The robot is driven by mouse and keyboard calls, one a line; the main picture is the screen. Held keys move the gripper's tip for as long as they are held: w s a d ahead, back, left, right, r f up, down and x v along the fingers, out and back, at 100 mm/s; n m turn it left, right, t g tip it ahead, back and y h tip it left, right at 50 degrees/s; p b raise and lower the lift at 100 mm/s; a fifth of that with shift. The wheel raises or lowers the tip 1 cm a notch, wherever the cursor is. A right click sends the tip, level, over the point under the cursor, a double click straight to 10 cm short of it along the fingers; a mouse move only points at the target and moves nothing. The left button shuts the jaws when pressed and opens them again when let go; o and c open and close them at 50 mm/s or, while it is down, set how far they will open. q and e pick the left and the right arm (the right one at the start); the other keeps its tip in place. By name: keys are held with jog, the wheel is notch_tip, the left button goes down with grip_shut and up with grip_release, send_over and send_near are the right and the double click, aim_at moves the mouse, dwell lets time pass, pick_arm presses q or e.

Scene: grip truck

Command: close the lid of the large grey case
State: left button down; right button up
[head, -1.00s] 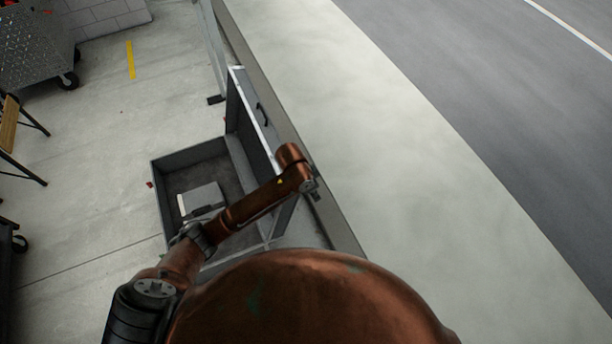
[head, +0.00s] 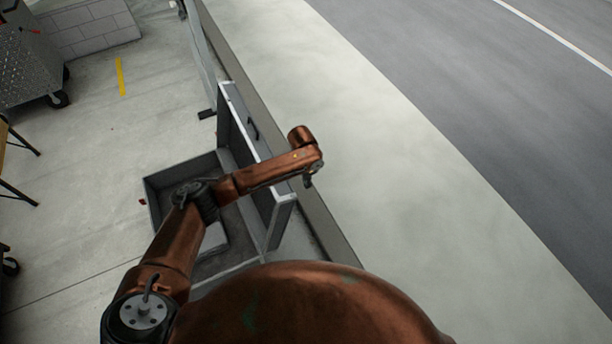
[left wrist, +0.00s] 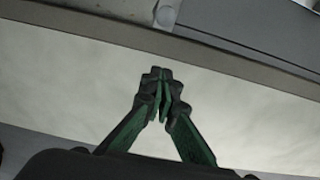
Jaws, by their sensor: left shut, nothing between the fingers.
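The large grey case (head: 152,205) stands open on the floor, left of the middle in the head view. Its lid (head: 233,128) is raised nearly upright on the case's right side, with a dark handle on its outer face. My left arm crosses over the case and the lid, hiding part of both. My left gripper (head: 308,181) is on the outer, right side of the lid, pointing down and small in the head view. In the left wrist view its green-and-black fingers (left wrist: 160,95) meet at the tips, with nothing between them. My right gripper is not in view.
A wheeled metal cart (head: 30,70) stands at the far left. The pale floor right of the lid is clear.

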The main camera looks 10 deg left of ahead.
pick_arm(q)
jog(key=s+a+p, duration=0.1)
jog(key=s+a+f+p, duration=0.1)
jog(key=a, duration=0.1)
jog(key=shift+f+p, duration=0.2)
jog(key=shift+p, duration=0.1)
jog(key=shift+a, duration=0.15)
